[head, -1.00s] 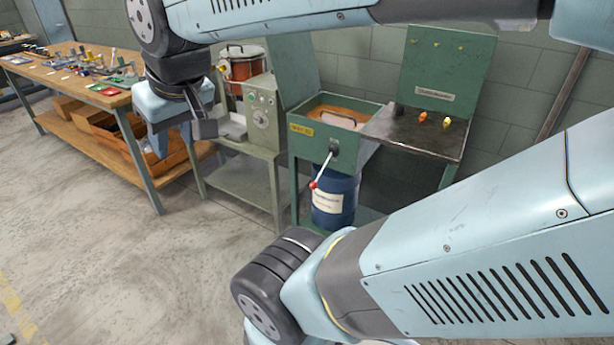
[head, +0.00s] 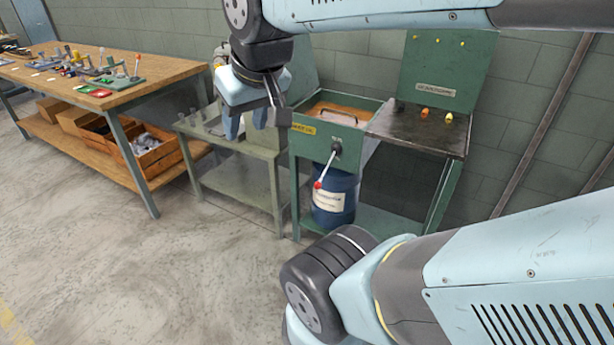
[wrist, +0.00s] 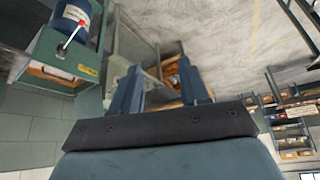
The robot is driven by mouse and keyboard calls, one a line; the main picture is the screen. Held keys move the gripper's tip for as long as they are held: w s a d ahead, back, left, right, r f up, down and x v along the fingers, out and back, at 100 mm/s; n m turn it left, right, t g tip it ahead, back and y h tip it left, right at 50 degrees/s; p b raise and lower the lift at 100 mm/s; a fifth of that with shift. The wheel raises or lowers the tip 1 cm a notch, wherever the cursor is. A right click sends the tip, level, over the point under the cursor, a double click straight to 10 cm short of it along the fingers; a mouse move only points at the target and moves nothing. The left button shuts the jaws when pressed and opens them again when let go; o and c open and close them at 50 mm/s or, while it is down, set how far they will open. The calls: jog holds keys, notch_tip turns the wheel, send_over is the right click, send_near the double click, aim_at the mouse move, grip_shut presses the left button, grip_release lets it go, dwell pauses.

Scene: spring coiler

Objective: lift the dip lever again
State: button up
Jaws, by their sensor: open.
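The dip lever (head: 327,168) is a thin pale rod with a red ball at its lower end. It hangs down and to the left from a dark pivot on the front of the green dip station (head: 363,152). In the wrist view the dip lever (wrist: 70,38) shows at the upper left, its red ball end against the blue drum. My gripper (head: 247,127) is open and empty, up and to the left of the lever and apart from it. In the wrist view the jaws of my gripper (wrist: 160,75) are spread, with nothing seen between them.
A blue drum (head: 334,202) stands under the dip station. A dark metal worktop (head: 420,135) adjoins it on the right. A grey-green stand (head: 235,182) is left of it, and a wooden bench (head: 150,85) is farther left. The floor in front is clear.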

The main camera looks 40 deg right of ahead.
jog(key=shift+o, duration=0.8)
jog(key=shift+w, duration=0.1)
jog(key=shift+o, duration=0.3)
jog(key=shift+w+d+f, duration=0.2)
jog(key=w+d+f+n+g+h, duration=0.3)
jog(key=w+d+f+g+h, duration=0.3)
jog(key=w+d+f, duration=0.45)
jog(key=n+g+h, duration=0.3)
jog(key=n+h, duration=0.6)
send_near(320, 182)
jog(key=s+a+r, duration=0.5)
jog(key=a+r, duration=0.2)
jog(key=r, duration=0.4)
jog(key=w+d+f+n+t+h, duration=0.1)
jog(key=d+f+n+t+h, duration=0.2)
jog(key=f+n+t, duration=0.8)
jog(key=d+f+g, duration=0.1)
jog(key=d, duration=0.3)
jog(key=w+d+f+m+g, duration=0.1)
jog(key=d+g, duration=0.1)
jog(key=d, duration=0.3)
jog(key=w+d+f+m+g, duration=0.1)
jog(key=d+g, duration=0.1)
jog(key=d, duration=0.3)
jog(key=shift+w+f, duration=0.1)
jog(key=shift+f, duration=0.2)
jog(key=shift+c, duration=0.2)
jog(key=shift+w, duration=0.15)
grip_shut()
